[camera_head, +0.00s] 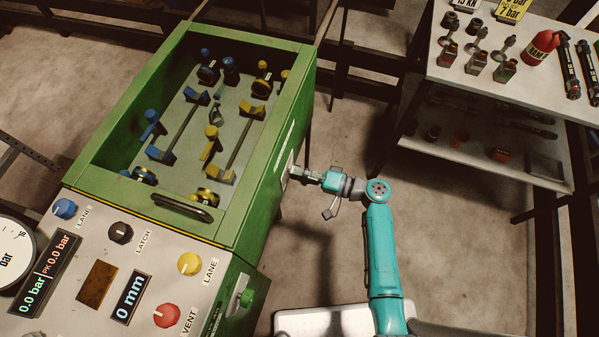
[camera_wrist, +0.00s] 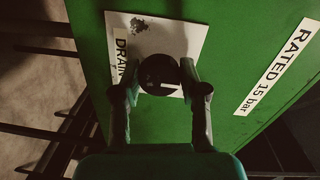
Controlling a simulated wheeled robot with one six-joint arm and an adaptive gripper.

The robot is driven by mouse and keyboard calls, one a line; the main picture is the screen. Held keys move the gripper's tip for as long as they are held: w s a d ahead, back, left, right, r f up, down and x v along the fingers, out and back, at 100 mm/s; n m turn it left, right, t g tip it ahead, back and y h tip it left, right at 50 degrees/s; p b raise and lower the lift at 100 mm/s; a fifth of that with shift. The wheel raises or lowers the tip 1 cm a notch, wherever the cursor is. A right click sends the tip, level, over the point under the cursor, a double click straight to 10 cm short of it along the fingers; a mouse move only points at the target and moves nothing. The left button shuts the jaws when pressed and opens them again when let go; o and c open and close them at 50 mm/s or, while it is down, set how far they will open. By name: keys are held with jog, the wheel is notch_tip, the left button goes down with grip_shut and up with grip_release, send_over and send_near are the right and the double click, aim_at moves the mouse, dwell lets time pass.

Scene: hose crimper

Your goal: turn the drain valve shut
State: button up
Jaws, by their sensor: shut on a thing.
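The drain valve's dark round knob (camera_wrist: 158,74) sits on a pale plate (camera_wrist: 181,30) lettered "DRAIN", on the green side wall of the machine. In the wrist view my gripper (camera_wrist: 158,82) has one finger on each side of the knob and is shut on it. A light mark shows on the knob's lower edge. In the head view my gripper (camera_head: 304,175) reaches the right side wall of the green machine (camera_head: 277,165). The knob is too small and covered there to make out, and the plate's lettering is partly hidden by a finger.
The sloped front panel carries a red VENT knob (camera_head: 167,315), a yellow LANE knob (camera_head: 189,263) and a black LATCH knob (camera_head: 121,232). A shelf table (camera_head: 421,68) with fittings stands at the right. Open floor (camera_head: 440,235) lies between it and the machine.

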dwell(0.3)
jog(key=o, duration=1.1)
jog(key=shift+o, duration=0.2)
jog(key=v, duration=1.2)
jog(key=shift+s, duration=0.1)
